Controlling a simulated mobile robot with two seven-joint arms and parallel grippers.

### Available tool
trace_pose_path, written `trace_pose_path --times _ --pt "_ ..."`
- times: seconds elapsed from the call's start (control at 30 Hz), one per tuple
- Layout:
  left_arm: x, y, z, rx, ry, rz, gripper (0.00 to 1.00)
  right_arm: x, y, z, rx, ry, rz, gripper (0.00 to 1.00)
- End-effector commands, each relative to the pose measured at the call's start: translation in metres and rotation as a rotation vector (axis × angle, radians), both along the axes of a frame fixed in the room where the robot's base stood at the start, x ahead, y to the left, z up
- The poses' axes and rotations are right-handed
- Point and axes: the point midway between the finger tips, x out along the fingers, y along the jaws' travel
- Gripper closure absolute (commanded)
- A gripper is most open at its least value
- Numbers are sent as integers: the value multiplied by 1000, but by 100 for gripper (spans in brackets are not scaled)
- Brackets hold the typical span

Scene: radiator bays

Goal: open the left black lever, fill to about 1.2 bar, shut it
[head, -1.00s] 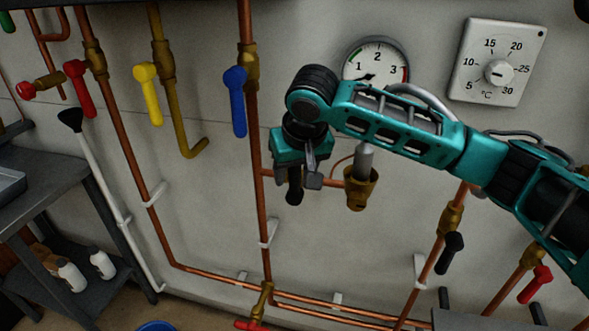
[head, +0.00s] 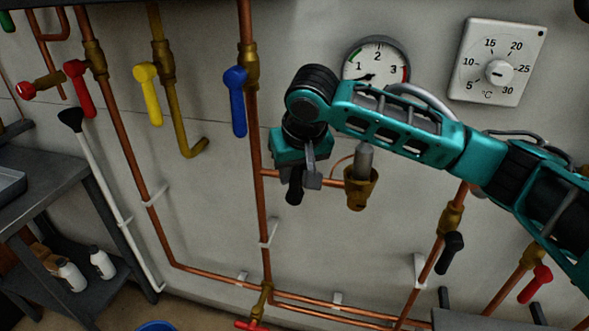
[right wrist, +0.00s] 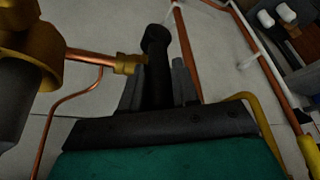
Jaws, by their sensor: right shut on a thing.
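The left black lever (head: 294,192) hangs downward beside the thin copper branch, left of a brass fitting (head: 360,190). My right gripper (head: 304,180) is at the lever, shut on it, and hides its upper part. In the right wrist view the black lever (right wrist: 155,70) stands between the two grey fingers (right wrist: 157,88), its rounded end beyond them. The round pressure gauge (head: 376,60) is partly covered by my right arm. Its needle points to the lower left, a little below the 1. My left gripper is not in view.
A blue lever (head: 236,100) hangs on the copper pipe just left of my gripper. A yellow lever (head: 148,95) and a red lever (head: 80,88) are farther left. Another black lever (head: 449,252) is at lower right. A thermostat (head: 497,62) is on the wall at upper right.

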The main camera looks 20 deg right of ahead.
Motion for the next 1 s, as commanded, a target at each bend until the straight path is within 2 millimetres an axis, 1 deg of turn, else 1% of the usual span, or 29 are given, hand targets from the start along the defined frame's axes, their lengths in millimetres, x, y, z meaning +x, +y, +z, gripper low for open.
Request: trace_pose_path --times 0.13,0.4,0.5,0.63,0.93,0.97,1.0 --pt "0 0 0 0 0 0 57 3 5 0 -46 31 1 100" --pt "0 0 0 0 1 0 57 11 16 -3 -232 156 -1 100" --pt "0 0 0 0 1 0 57 12 18 -4 -277 186 -1 100" --pt "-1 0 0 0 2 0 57 13 19 -4 -305 206 0 100" --pt "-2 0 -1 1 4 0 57 13 19 -4 -307 207 0 100" --pt "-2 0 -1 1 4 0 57 13 19 -4 -307 207 0 68" --pt "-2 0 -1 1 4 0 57 13 19 -4 -306 207 0 64"
